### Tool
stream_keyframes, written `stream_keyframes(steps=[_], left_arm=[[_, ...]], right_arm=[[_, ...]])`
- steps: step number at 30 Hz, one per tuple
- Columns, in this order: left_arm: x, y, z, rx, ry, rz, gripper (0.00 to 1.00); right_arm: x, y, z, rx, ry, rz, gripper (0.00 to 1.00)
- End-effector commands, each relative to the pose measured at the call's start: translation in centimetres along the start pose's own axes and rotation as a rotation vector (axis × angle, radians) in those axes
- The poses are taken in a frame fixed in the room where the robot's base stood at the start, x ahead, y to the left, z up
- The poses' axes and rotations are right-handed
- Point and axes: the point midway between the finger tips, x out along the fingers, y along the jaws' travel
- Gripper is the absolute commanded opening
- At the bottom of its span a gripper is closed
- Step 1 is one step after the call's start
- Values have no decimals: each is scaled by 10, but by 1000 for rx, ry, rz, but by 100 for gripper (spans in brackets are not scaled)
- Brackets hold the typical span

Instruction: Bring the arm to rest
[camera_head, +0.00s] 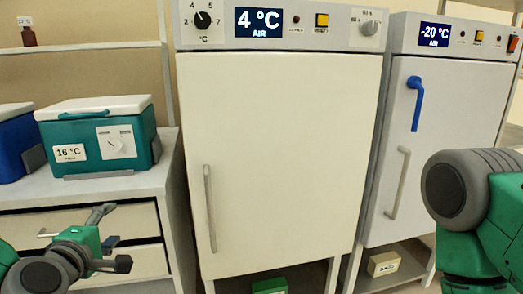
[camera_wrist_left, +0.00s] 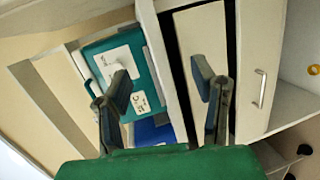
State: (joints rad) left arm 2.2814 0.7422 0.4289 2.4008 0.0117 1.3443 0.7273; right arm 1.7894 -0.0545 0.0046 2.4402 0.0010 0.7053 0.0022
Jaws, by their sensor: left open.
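My left gripper (camera_head: 113,240) is low at the left in the head view, in front of the drawer unit (camera_head: 20,228). Its fingers are spread apart. In the left wrist view the two fingers of the left gripper (camera_wrist_left: 163,90) stand apart with nothing between them in its hold; the teal cooler box and a drawer front lie behind them. A green and grey part of my right arm fills the right side of the head view. Its gripper is out of the picture.
A closed 4 °C fridge (camera_head: 275,150) stands in the middle, and a closed -20 °C freezer (camera_head: 425,185) with a blue handle (camera_head: 416,100) to its right. A teal cooler box (camera_head: 95,135) and a blue box (camera_head: 12,150) sit on the counter (camera_head: 130,180) above the drawers.

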Motion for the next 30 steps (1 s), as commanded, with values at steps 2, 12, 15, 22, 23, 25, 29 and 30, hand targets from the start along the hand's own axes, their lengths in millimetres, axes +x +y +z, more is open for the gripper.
stream_keyframes(steps=[2, 12, 15, 22, 23, 25, 29, 30], left_arm=[[-3, -26, 12, 88, -43, -65, 52], [-72, -206, 57, 700, -414, -491, 52], [-118, -265, 55, 928, -594, -642, 52], [-215, -344, 27, 1305, -967, -881, 52], [-222, -348, 23, 1334, -999, -897, 52], [-236, -355, 17, 1382, -1056, -926, 52], [-245, -360, 13, 1415, -1098, -946, 52], [-245, -360, 12, 1416, -1100, -946, 52]], right_arm=[[-2, 0, 0, 0, -1, 0, 40], [-13, 0, 0, 0, -1, 0, 40], [-17, 0, -1, 0, -1, 0, 40], [-23, 0, -1, 0, -1, 0, 40], [-24, 0, -1, 0, -1, 0, 40], [-24, 0, -1, 0, -1, 0, 40], [-25, 0, -1, 0, -1, 0, 40], [-25, 0, -1, 0, -1, 0, 40]])
